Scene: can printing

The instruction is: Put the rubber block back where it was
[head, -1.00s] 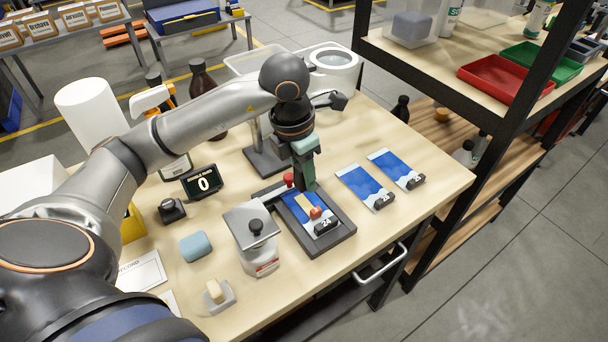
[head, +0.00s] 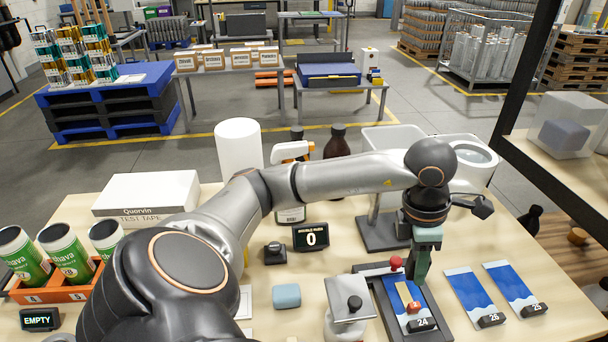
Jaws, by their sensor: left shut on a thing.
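My left gripper (head: 419,270) points down over the framed plate bed (head: 434,335) at the lower right in the head view. It is shut on a dark green piece (head: 418,262) with a teal top; I cannot tell for certain that this is the rubber block. Its lower end is close above the blue-and-white plate (head: 393,285) marked 24, and contact is unclear. A rounded light-blue block (head: 286,296) lies on the table to the left. My right gripper is not in view.
A red knob (head: 396,262) is beside the gripper. Plates 26 (head: 470,293) and 25 (head: 512,285) lie to the right. A display reading 0 (head: 311,239) stands behind the light-blue block.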

